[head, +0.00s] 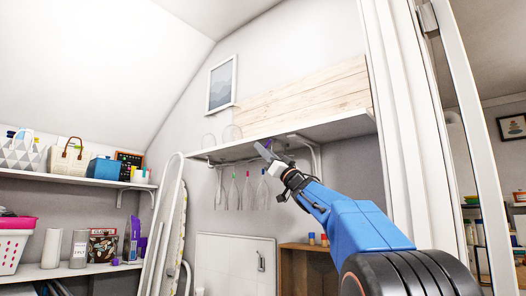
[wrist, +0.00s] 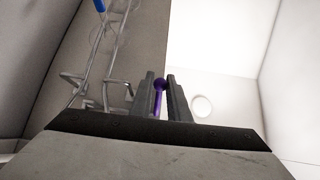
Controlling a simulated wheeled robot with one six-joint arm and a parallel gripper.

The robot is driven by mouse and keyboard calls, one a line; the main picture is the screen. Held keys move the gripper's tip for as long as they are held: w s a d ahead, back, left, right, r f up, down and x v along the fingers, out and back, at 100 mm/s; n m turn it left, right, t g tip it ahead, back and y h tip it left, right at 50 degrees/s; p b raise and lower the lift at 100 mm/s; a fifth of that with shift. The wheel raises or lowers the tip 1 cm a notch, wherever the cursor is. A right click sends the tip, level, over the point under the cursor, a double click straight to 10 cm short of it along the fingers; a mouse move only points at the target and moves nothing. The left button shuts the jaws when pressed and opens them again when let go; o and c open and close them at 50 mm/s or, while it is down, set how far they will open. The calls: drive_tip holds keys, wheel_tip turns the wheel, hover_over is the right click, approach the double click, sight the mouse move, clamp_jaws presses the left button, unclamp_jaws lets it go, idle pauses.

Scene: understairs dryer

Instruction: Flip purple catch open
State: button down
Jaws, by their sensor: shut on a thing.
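The purple catch (wrist: 160,86) shows in the wrist view as a slim stem with a rounded end, between the two grey fingers of my gripper (wrist: 160,77). My gripper is shut on it. In the head view my gripper (head: 264,150) reaches up to the underside of the wooden-backed shelf, and a small bit of purple (head: 268,143) shows at its fingertips. Much of the catch is hidden by the fingers, and I cannot tell what it is mounted on.
The white shelf (head: 345,125) runs just above my gripper, with a bracket (head: 316,157) to its right. Wire hangers or whisk-like items (head: 247,190) hang below the shelf to the left. A white door frame (head: 395,120) stands at the right. A white panel with a handle (head: 235,262) is lower down.

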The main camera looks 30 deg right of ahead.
drive_tip(key=g, duration=0.1)
drive_tip(key=s+g+h, duration=0.1)
drive_tip(key=f+g, duration=0.1)
drive_tip(key=shift+s+d+g, duration=0.15)
drive_tip(key=shift+d+g, duration=0.1)
drive_tip(key=shift+g, duration=0.15)
drive_tip(key=shift+s+d+f+g+h, duration=0.1)
drive_tip(key=shift+s+g+h, duration=0.2)
drive_tip(key=shift+g, duration=0.4)
drive_tip(key=shift+s+d+f+g+h, duration=0.1)
drive_tip(key=shift+s+g+h, duration=0.1)
drive_tip(key=shift+g+h, duration=0.35)
drive_tip(key=shift+g, duration=0.35)
drive_tip(key=c, duration=2)
unclamp_jaws()
drive_tip(key=shift+v, duration=3.8)
drive_tip(key=shift+f, duration=0.1)
